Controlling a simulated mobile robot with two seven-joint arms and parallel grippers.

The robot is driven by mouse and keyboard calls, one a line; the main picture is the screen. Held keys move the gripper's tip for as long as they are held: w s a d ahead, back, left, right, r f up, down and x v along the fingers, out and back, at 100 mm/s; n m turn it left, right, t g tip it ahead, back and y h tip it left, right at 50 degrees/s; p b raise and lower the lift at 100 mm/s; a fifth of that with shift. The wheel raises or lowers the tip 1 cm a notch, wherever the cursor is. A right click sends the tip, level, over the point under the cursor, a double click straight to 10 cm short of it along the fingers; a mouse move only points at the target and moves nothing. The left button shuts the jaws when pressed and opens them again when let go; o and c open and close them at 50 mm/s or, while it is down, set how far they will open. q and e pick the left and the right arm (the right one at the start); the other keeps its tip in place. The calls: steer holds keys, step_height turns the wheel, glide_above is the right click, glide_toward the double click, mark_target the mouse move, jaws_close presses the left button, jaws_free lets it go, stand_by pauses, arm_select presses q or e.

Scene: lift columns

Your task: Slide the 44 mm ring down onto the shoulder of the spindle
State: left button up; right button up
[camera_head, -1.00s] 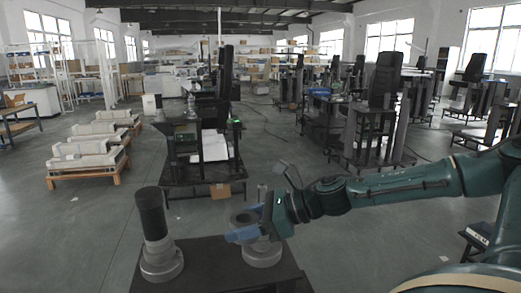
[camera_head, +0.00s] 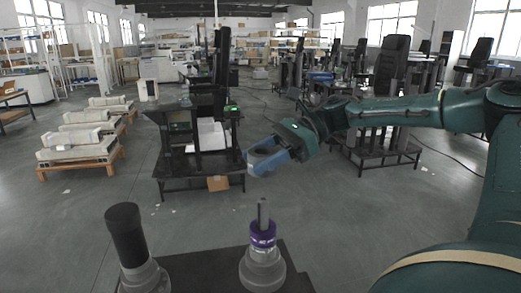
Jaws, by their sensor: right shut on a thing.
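My left gripper is not in view.
A black upright cylinder on a grey base (camera_head: 126,233) stands on the bench top (camera_head: 205,272) left of the spindle. Bare bench lies between them. Beyond is open floor, a dark workstation (camera_head: 172,165) and pale parts on low pallets (camera_head: 75,150).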

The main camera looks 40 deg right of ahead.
steer(key=shift+a+f, duration=0.1)
steer(key=shift+f, duration=0.45)
steer(key=shift+s+f+b, duration=0.1)
steer(key=shift+f+b, duration=0.25)
steer(key=shift+b, duration=0.05)
step_height(320, 180, down, 3)
steer(key=shift+f+b, duration=0.1)
steer(key=shift+b, duration=0.75)
steer(key=shift+f+b, duration=0.25)
steer(key=shift+b, duration=0.15)
steer(key=shift+f, duration=0.1)
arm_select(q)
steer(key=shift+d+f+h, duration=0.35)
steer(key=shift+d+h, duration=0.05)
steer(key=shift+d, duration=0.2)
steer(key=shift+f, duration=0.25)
